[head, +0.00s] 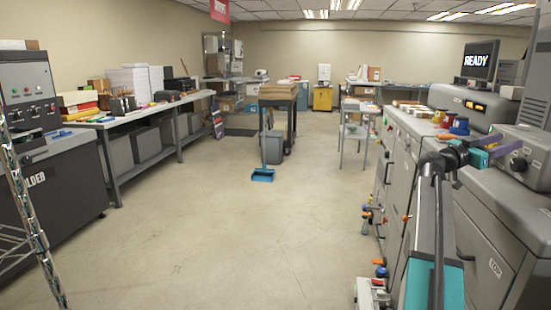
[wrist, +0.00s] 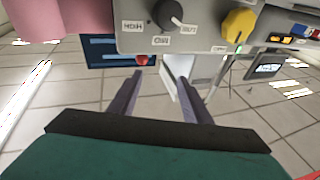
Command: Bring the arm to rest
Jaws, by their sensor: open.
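My arm rises at the right of the head view and bends toward the machine on the right. My gripper (wrist: 159,78) shows two dark purple fingers standing apart in the wrist view, with nothing between them. In the head view its teal body and purple fingers (head: 512,145) are in front of the grey control box (head: 525,160). In the wrist view, which looks upside down, a grey panel (wrist: 200,28) with a black knob (wrist: 168,14) and a yellow knob (wrist: 238,25) lies beyond the fingertips. I cannot tell whether the fingers touch it.
The long grey machine (head: 400,150) runs along the right, with small colored parts on top and a READY screen (head: 480,60) behind. A workbench (head: 140,115) stands left. A grey bin (head: 273,145) and blue dustpan (head: 262,175) are mid-floor.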

